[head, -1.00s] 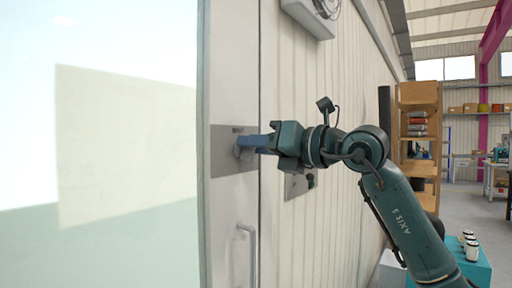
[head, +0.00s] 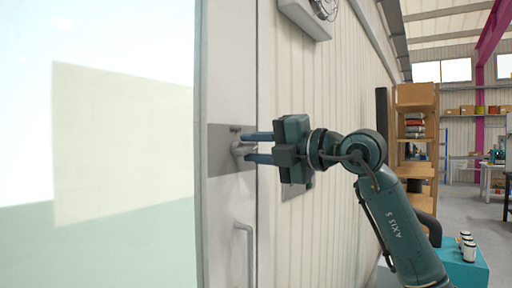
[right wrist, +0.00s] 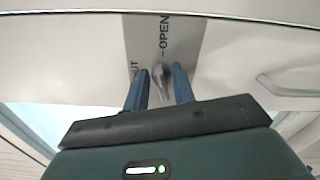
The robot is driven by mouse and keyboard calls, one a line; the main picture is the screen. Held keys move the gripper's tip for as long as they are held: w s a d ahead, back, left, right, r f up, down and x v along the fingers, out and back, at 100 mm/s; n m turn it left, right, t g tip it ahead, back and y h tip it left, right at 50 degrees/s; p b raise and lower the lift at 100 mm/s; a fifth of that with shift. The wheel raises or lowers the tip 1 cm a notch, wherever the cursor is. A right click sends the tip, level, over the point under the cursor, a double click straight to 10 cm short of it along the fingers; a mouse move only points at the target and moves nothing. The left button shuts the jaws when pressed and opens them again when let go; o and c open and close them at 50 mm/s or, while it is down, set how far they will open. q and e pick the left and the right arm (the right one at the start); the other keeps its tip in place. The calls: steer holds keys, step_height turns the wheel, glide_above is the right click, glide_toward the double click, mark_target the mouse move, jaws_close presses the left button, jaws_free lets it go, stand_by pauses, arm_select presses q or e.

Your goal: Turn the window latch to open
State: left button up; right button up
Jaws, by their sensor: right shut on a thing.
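The window latch (head: 242,150) is a small grey lever on a grey plate (head: 222,162) on the white frame beside the large pane. In the right wrist view the latch (right wrist: 160,76) sits between my two blue fingers, below a printed "OPEN" mark (right wrist: 165,36); a partly hidden word ending in "UT" is to the left. My right gripper (head: 247,148) is shut on the latch, one finger above it and one below it in the head view. The fingers partly hide the lever, so its exact angle is hard to tell. My left gripper is not in view.
A grey pull handle (head: 246,250) is on the frame below the latch. A corrugated wall (head: 345,80) runs close on the right, with a grey box (head: 303,18) above. A wooden shelf (head: 416,140) and a teal block with white cups (head: 460,272) stand farther right.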

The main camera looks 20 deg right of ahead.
steer(key=shift+f+m, duration=0.2)
steer(key=shift+m, duration=1.3)
steer(key=o, duration=0.7)
steer(key=shift+c, duration=0.2)
steer(key=b+v, duration=0.2)
steer(key=v, duration=1.1)
